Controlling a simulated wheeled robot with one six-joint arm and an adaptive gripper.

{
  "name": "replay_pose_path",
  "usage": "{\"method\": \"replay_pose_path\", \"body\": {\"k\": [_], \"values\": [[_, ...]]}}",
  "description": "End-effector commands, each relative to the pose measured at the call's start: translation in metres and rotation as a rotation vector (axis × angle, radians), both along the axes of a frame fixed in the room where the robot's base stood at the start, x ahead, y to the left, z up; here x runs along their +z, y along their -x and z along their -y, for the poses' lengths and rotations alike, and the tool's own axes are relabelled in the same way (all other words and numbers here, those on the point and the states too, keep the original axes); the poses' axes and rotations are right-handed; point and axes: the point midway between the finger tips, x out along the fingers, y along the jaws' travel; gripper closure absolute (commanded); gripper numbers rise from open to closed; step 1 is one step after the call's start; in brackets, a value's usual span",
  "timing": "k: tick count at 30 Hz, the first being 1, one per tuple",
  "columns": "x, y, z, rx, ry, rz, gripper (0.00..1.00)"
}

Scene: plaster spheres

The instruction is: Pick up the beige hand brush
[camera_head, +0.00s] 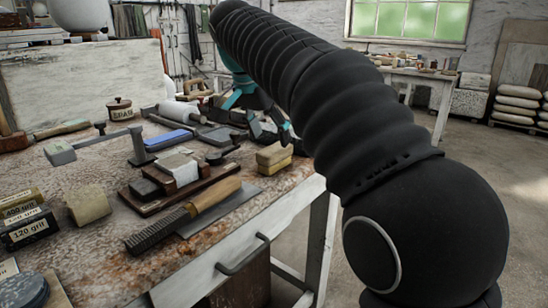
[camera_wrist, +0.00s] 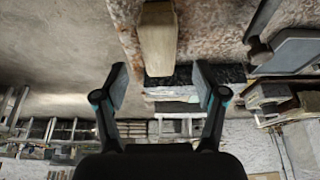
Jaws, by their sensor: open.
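In the wrist view a long beige block (camera_wrist: 158,38), which looks like the beige hand brush, lies on the stained bench top near its edge. It shows at the top of the view, ahead of the gap between my fingertips. My gripper (camera_wrist: 160,85) is open, with its two fingers spread and nothing between them. In the head view my gripper (camera_head: 262,118) is over the bench's right part, partly hidden behind my arm. There a beige and yellow block (camera_head: 275,157) sits near the right edge; I cannot tell if it is the same thing.
The workbench (camera_head: 95,165) is crowded. A rasp with a wooden handle (camera_head: 185,215), a wooden board with blocks (camera_head: 165,200), a blue block (camera_head: 168,140) and a white roller (camera_head: 178,112) lie on it. Grit boxes (camera_head: 28,228) stand at the left. Open floor lies to the right.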

Motion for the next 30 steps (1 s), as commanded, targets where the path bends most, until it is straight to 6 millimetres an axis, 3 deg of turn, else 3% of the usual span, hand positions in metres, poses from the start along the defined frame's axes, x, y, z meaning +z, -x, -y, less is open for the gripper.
{"method": "replay_pose_path", "body": {"k": [5, 15, 25, 30], "values": [[-0.008, -0.002, 0.003, -0.001, 0.0, 0.0, 0.29], [-0.048, -0.012, 0.011, -0.002, 0.0, 0.0, 0.29], [-0.054, -0.015, 0.012, -0.001, -0.001, 0.001, 0.29], [-0.054, -0.015, 0.012, -0.001, -0.001, 0.001, 0.72]]}}
